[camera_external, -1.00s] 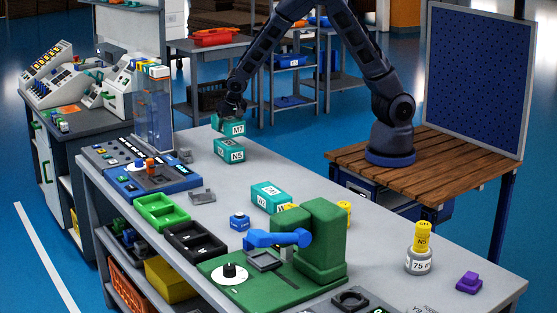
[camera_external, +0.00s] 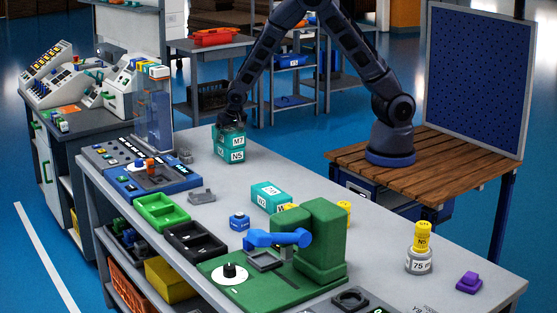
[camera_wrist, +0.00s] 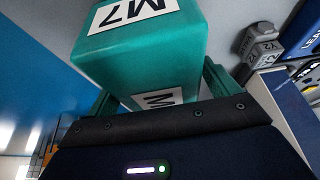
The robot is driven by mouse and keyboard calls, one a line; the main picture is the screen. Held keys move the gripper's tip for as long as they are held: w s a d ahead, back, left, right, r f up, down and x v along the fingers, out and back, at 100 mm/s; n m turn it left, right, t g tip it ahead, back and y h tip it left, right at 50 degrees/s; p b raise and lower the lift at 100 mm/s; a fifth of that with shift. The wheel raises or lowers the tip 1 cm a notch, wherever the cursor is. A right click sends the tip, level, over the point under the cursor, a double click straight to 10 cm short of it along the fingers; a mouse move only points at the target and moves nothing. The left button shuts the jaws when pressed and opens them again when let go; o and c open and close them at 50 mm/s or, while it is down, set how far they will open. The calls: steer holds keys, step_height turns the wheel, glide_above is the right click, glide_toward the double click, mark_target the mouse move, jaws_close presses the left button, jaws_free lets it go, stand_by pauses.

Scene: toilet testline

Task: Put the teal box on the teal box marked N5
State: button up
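The teal box marked M7 (camera_external: 238,141) is in my gripper (camera_external: 231,127) at the far end of the grey workbench. It sits directly over the teal box marked N5 (camera_external: 231,157), and no gap shows between them in the external view. The N5 box rests on the bench top. In the wrist view the M7 box (camera_wrist: 150,50) fills the middle, with teal gripper fingers at its two sides. Whether the fingers still press on it is hard to see, but they look closed on it. The wrist view does not show the N5 label.
Another teal box (camera_external: 271,194) lies mid-bench beside the green machine (camera_external: 322,240). A blue control panel (camera_external: 150,180), a green tray (camera_external: 161,211) and a black tray (camera_external: 195,240) line the left edge. The bench right of the stacked boxes is clear.

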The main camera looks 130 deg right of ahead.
steer(key=v, duration=1.2)
steer(key=shift+r, duration=0.1)
steer(key=shift+a+r, duration=0.1)
steer(key=s+a+r+n+t+y, duration=0.15)
steer(key=a+r+n, duration=0.35)
steer(key=a, duration=0.6)
steer(key=s+a+r+n+t+y, duration=0.1)
steer(key=a+r+n+y, duration=0.15)
steer(key=a+r, duration=0.75)
steer(key=s+a+r+n+t, duration=0.1)
steer(key=s+a+r+n, duration=0.2)
steer(key=s+a+n, duration=0.2)
steer(key=s+a+r+n+t, duration=0.1)
steer(key=s+a+r+n, duration=0.2)
steer(key=s+a, duration=0.9)
steer(key=a+n, duration=0.2)
steer(key=a, duration=0.1)
steer(key=shift+s+a+r+y, duration=0.15)
steer(key=shift+s+r+y, duration=0.05)
steer(key=shift+s+y, duration=0.1)
